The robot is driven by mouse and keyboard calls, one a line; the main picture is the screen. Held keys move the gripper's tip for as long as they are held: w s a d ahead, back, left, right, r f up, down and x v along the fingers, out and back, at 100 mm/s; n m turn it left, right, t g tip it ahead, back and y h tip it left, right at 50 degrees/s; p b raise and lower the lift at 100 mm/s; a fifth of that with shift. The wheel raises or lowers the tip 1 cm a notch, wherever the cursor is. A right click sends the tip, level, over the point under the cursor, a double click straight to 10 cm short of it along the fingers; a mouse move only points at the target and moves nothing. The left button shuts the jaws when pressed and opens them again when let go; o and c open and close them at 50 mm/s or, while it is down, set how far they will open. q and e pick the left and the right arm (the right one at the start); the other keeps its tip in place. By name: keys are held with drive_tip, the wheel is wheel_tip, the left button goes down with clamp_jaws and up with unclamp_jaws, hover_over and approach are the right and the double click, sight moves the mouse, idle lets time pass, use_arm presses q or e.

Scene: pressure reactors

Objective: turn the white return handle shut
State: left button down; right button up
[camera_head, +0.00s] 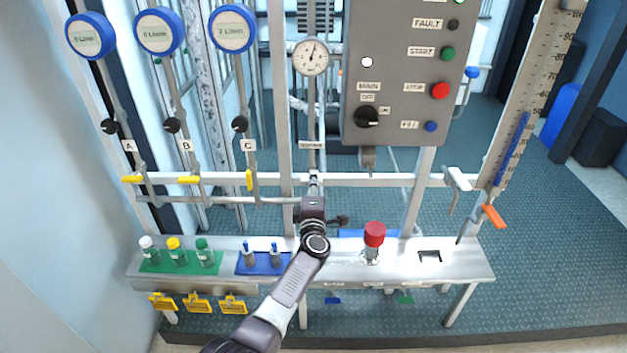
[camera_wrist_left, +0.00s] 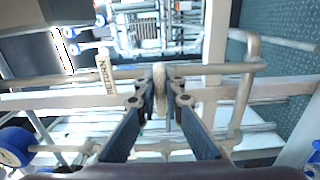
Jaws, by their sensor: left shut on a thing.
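My left gripper (camera_head: 314,190) is at the vertical pipe in the middle of the frame, under a small label that is too small to read. In the left wrist view its two dark fingers (camera_wrist_left: 161,92) are closed on the pale, upright white return handle (camera_wrist_left: 160,76), which runs between the fingertips. In the head view a small pale part of the white return handle (camera_head: 314,179) shows just above the gripper; the gripper hides the rest. My right gripper is in neither view.
Yellow handles (camera_head: 189,180) sit on lines A, B and C at left. A white lever valve (camera_head: 458,179) and an orange handle (camera_head: 493,216) are at right. The grey control box (camera_head: 400,70) hangs above. Bottles and a red-capped vessel (camera_head: 374,236) stand on the bench (camera_head: 330,270) below.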

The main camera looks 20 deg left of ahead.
use_arm(q)
drive_tip(key=shift+f, duration=0.15)
drive_tip(key=c, duration=2.1)
unclamp_jaws()
drive_tip(key=shift+d, duration=0.1)
drive_tip(key=shift+o, duration=0.4)
